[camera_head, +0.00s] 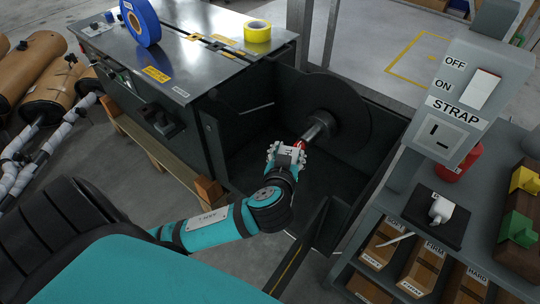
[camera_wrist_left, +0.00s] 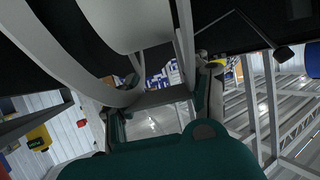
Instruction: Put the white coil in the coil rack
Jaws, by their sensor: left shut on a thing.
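No white coil shows clearly in the head view. The coil rack appears to be the dark bay with a large dark disc (camera_head: 345,105) and a metal spindle (camera_head: 319,130) sticking out toward me. My left gripper (camera_head: 293,152) is at the free end of this spindle, shut on a small red part (camera_head: 300,144). The gripper hides much of that part. In the left wrist view a pale cylinder (camera_wrist_left: 125,22) and a curved pale band fill the upper left, close to the camera; I cannot tell exactly what they are. My right gripper is not in view.
A blue coil (camera_head: 141,22) stands upright on the metal bench (camera_head: 190,62), and a yellow coil (camera_head: 257,31) lies flat there. A STRAP switch box (camera_head: 465,95) and a shelf of labelled boxes (camera_head: 423,268) are on the right. Brown mufflers (camera_head: 60,90) lie at far left.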

